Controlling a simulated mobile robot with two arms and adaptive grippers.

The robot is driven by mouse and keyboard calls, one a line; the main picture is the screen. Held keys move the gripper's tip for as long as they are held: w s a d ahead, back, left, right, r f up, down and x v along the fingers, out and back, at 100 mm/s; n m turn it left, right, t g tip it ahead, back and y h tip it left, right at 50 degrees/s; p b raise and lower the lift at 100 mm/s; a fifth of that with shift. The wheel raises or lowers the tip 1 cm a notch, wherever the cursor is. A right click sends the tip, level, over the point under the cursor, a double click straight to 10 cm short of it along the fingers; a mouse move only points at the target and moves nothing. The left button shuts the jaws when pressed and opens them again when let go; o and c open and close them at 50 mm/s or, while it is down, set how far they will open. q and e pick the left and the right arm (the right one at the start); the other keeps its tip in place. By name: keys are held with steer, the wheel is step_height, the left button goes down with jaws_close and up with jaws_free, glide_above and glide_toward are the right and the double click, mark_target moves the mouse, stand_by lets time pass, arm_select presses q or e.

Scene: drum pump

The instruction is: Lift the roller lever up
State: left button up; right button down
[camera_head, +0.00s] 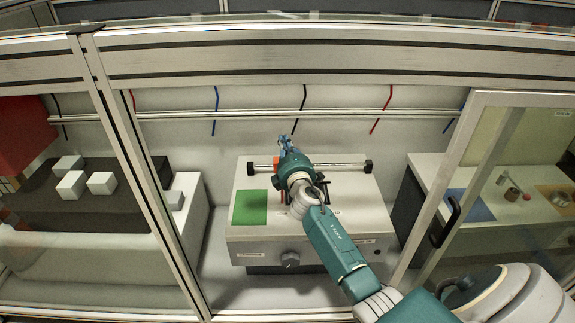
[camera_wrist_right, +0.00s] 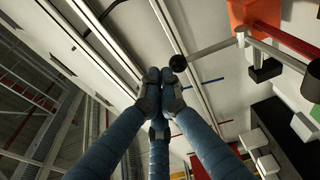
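The white pump unit (camera_head: 340,215) stands behind the frame opening in the head view. A metal roller bar (camera_head: 340,165) with black ends lies across its top. An orange part (camera_wrist_right: 256,14) shows at right in the wrist view. A thin metal lever (camera_wrist_right: 212,50) with a black ball knob (camera_wrist_right: 179,63) sticks out near it. My right gripper (camera_head: 287,143) hides part of the unit in the head view. My left gripper is not in view.
A green square (camera_head: 249,207) lies on the unit's left top. A metal frame post (camera_head: 140,170) stands to the left, and a glass door with a black handle (camera_head: 445,222) to the right. White cubes (camera_head: 71,185) lie on a dark surface at far left.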

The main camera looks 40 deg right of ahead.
steer(key=v, duration=1.2)
steer(key=shift+f, duration=0.5)
steer(key=shift+w+a, duration=0.1)
